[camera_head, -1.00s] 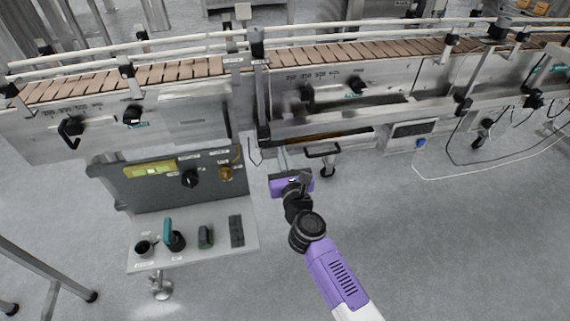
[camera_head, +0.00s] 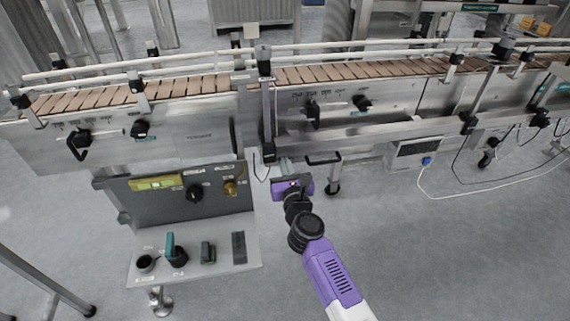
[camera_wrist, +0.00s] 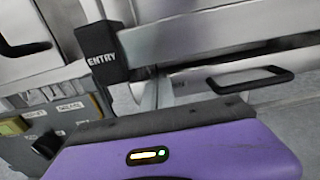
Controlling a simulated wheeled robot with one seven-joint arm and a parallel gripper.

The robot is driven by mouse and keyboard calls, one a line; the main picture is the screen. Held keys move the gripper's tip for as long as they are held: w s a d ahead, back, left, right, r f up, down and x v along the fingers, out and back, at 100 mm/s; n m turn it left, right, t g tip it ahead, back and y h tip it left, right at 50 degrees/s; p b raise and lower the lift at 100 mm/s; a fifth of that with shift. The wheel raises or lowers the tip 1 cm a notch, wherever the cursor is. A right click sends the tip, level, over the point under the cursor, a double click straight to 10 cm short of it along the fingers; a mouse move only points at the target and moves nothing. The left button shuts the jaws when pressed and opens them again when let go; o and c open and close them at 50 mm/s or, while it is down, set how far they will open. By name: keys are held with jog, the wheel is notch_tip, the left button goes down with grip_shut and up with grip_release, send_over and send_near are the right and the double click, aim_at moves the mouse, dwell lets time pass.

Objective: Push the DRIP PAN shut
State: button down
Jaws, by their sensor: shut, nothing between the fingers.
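The drip pan (camera_head: 354,156) is a long, low metal pan under the right conveyor section, with a black bar handle (camera_head: 323,160) on its front. The handle also shows at the upper right of the wrist view (camera_wrist: 250,79). In the head view no open inside of the pan shows, but I cannot tell whether it is fully shut. My purple gripper (camera_head: 286,166) is at the pan's left end, left of the handle. Its fingers (camera_wrist: 150,94) are shut and empty, pointing at the pan front. Whether they touch it is unclear.
A grey control panel (camera_head: 150,196) with knobs and a shelf stands close to the left. A conveyor leg with a black "ENTRY" block (camera_wrist: 102,52) is just left of my fingers. The floor in front is clear.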

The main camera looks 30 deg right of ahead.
jog(key=shift+w+d+r, duration=0.1)
jog(key=shift+w+r, duration=0.1)
jog(key=s+a+r+m+g+y+p, duration=0.1)
jog(key=s+a+r+m+y, duration=0.15)
jog(key=s+m, duration=1.15)
jog(key=s+a+r+m+g+y, duration=0.15)
jog(key=s+a+m, duration=0.45)
jog(key=s, duration=1.5)
jog(key=s+a+r+m+y+p, duration=0.1)
jog(key=s+r+m, duration=0.2)
jog(key=s+m, duration=1.2)
notch_tip(320, 180, up, 18)
jog(key=s+n+p, duration=0.2)
jog(key=p, duration=1.6)
jog(key=shift+s+r+p, duration=0.15)
jog(key=shift+s+p, duration=0.05)
jog(key=shift+p, duration=0.15)
